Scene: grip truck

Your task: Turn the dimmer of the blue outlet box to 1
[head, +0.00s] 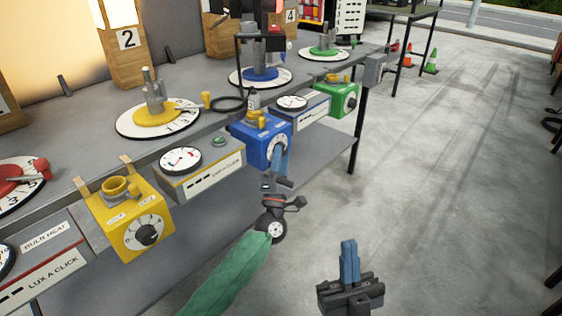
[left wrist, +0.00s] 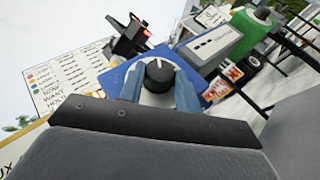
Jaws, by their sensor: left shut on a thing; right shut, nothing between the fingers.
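The blue outlet box (head: 250,138) hangs at the front edge of the bench in the head view. Its white dial is partly covered by my left gripper (head: 283,160), whose blue fingers are on the dial. In the left wrist view the blue box (left wrist: 118,76) carries a black dimmer knob (left wrist: 158,75) with a white mark near its top. My left gripper's fingers (left wrist: 160,92) stand on either side of the knob and are shut on it. The dial numbers cannot be read. My right gripper (head: 349,262) is shut and empty, pointing up over the floor.
A yellow box (head: 130,220) with its own dial and a green box (head: 343,98) hang along the same bench edge (head: 215,125). Grey meter boxes (head: 200,172) sit between them. Round coloured dials stand on the bench.

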